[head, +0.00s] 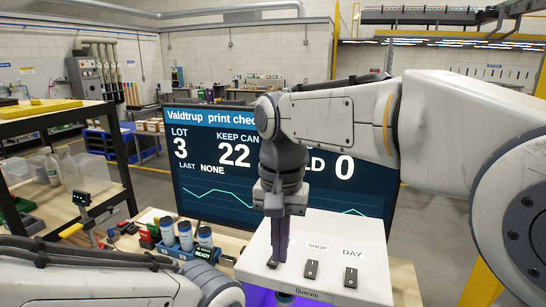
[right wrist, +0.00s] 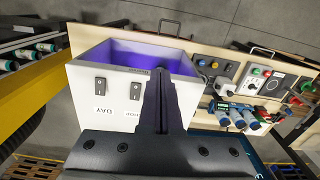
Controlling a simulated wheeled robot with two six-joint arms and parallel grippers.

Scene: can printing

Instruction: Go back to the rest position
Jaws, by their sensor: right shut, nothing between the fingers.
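My right gripper (head: 276,262) points straight down, shut and empty, with its fingertips at the leftmost switch on the top of a white box (head: 330,232) labelled Quervin. Whether the tips touch that switch I cannot tell. In the right wrist view the shut fingers (right wrist: 160,75) reach over the white box (right wrist: 112,72), which glows purple inside. The switch by SHOP (head: 311,269) and the switch by DAY (head: 351,277) stand clear of the gripper. Part of my left arm crosses the lower left of the head view; its gripper is out of view.
A screen (head: 215,160) stands behind the box, reading LOT 3 and KEEP CAN 22. Several blue cans (head: 186,236) stand left of the box, beside a small READY display (head: 203,254). A shelf (head: 60,120) stands at the left. Grey floor is open farther back.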

